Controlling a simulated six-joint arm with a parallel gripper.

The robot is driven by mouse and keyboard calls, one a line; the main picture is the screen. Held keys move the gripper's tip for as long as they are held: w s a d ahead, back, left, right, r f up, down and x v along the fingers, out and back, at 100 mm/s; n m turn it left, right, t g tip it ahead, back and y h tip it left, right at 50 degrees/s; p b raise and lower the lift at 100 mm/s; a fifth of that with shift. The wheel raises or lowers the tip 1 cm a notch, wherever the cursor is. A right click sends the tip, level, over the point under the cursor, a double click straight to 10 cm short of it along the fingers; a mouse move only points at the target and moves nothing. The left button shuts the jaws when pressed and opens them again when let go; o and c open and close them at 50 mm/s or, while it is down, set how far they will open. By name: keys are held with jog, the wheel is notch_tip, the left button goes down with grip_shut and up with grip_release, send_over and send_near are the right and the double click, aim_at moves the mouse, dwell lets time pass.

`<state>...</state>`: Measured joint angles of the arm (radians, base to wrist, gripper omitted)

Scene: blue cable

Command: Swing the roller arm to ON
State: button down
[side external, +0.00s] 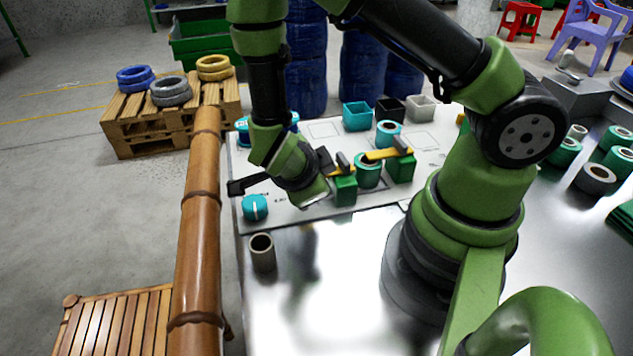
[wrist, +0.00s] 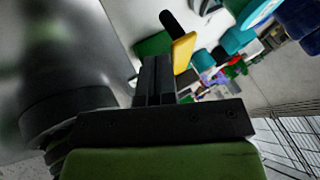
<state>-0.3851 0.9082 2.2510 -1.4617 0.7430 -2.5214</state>
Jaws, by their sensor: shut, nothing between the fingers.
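Two yellow bars with dark handles sit on green blocks on the light panel in the side view. The nearer yellow bar (side external: 341,173) is on the left green block (side external: 345,191); the farther yellow bar (side external: 388,154) is on the right block (side external: 401,169). A green roll (side external: 367,171) stands between them. I cannot tell which bar is the roller arm, and no ON mark is readable. My gripper (side external: 328,162) is shut and empty beside the nearer bar. In the wrist view, my fingers (wrist: 157,64) point toward a yellow bar (wrist: 183,52); contact is unclear.
A teal dial (side external: 255,207) and a grey tube (side external: 262,252) are at the left. A bamboo rail (side external: 200,230) runs along the left edge. The metal front surface is mostly clear.

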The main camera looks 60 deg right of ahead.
jog(key=m+g, duration=0.1)
jog(key=w+m+g, duration=0.1)
jog(key=m, duration=0.1)
jog(key=m+g, duration=0.1)
jog(key=m, duration=0.1)
jog(key=shift+w+d+y, duration=0.3)
jog(key=shift+w+d, duration=0.1)
jog(key=shift+w+d+m+g, duration=0.2)
jog(key=shift+m+g, duration=0.1)
jog(key=shift+m, duration=0.2)
jog(key=shift+w+d, duration=0.3)
jog(key=shift+w, duration=0.15)
jog(key=shift+w+d+m+g, duration=0.2)
jog(key=shift+w+m+g, duration=0.1)
jog(key=shift+m, duration=0.2)
jog(key=m, duration=0.1)
jog(key=d+m+g+y, duration=0.1)
jog(key=shift+w+d+m, duration=0.1)
jog(key=shift+w+m, duration=0.25)
jog(key=shift+m, duration=0.05)
jog(key=m+y, duration=0.1)
jog(key=m+g, duration=0.1)
jog(key=shift+w+d+m+y, duration=0.2)
jog(key=shift+d+m+y, duration=0.1)
jog(key=shift+d+y, duration=0.1)
jog(key=shift+w+d+m+g+y, duration=0.15)
jog(key=shift+d+m+g+y, duration=0.3)
jog(key=shift+m, duration=0.35)
